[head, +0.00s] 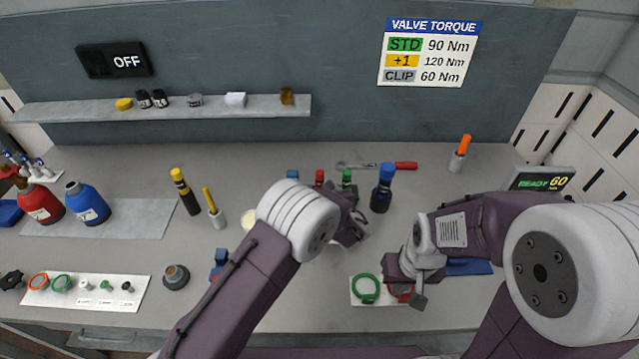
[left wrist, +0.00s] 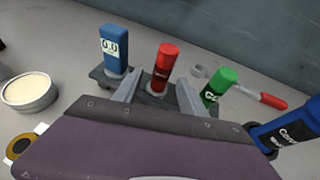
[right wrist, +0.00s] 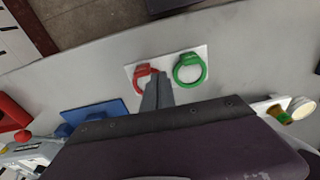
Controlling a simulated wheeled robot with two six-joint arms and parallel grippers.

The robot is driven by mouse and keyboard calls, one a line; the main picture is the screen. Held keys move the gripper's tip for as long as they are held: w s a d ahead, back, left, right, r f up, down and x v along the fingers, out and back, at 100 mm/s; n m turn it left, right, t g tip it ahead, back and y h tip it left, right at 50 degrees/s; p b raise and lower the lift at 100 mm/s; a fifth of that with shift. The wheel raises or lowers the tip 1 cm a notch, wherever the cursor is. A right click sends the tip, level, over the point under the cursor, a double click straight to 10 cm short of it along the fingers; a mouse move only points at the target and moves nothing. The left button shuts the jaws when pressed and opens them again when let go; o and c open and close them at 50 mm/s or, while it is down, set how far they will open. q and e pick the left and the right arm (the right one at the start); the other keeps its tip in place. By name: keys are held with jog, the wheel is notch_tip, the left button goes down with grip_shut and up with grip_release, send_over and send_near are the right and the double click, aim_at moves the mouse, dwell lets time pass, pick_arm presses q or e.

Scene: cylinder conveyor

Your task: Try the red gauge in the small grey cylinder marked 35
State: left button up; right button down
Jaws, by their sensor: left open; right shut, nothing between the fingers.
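The red gauge (left wrist: 166,62) stands upright in a dark holder (left wrist: 112,78) in the left wrist view, and its red top shows in the head view (head: 320,176). My left gripper (left wrist: 157,95) is open, with one finger on each side of the red gauge's lower part; I cannot tell if they touch it. In the head view my left gripper (head: 350,228) is partly hidden by its arm. My right gripper (right wrist: 155,90) is shut and empty, over or near a red ring (right wrist: 144,78) on a white plate. I cannot make out a grey cylinder marked 35.
A blue bottle (head: 382,188) stands to the right, with a red-handled wrench (head: 405,166) behind. A green ring (right wrist: 189,68) lies beside the red ring. A round pale dish (left wrist: 29,92) is left.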

aim_at(320, 184)
pick_arm(q)
jog(key=shift+x, duration=1.8)
grip_shut()
